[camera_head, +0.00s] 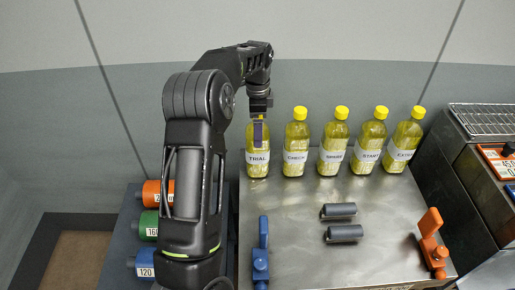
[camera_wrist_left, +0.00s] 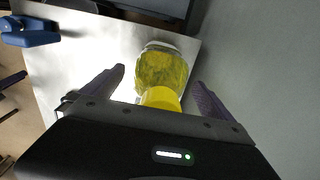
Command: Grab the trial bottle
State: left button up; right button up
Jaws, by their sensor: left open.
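The trial bottle (camera_head: 258,168) stands upright at the left end of a row on the metal table. It has yellow-green contents and a white label reading TRIAL. My left gripper (camera_head: 259,130) is over its top from above and hides most of its cap in the head view. In the left wrist view the yellow cap (camera_wrist_left: 161,97) and bottle body (camera_wrist_left: 162,70) show between the two spread fingers of the left gripper (camera_wrist_left: 160,90), with gaps on both sides. The left gripper is open. My right gripper is not in view.
Bottles labelled CHECK (camera_head: 296,157), SPARE (camera_head: 332,156), START (camera_head: 370,155) and one more (camera_head: 404,150) stand to the right. Two dark cylinders (camera_head: 342,222), a blue clamp-like piece (camera_head: 261,255) and an orange one (camera_head: 431,240) are on the table (camera_head: 295,225). A metal appliance (camera_head: 470,180) stands right.

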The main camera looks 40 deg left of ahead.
pick_arm(q)
jog(key=shift+r, duration=0.1)
grip_shut()
dwell(1.1)
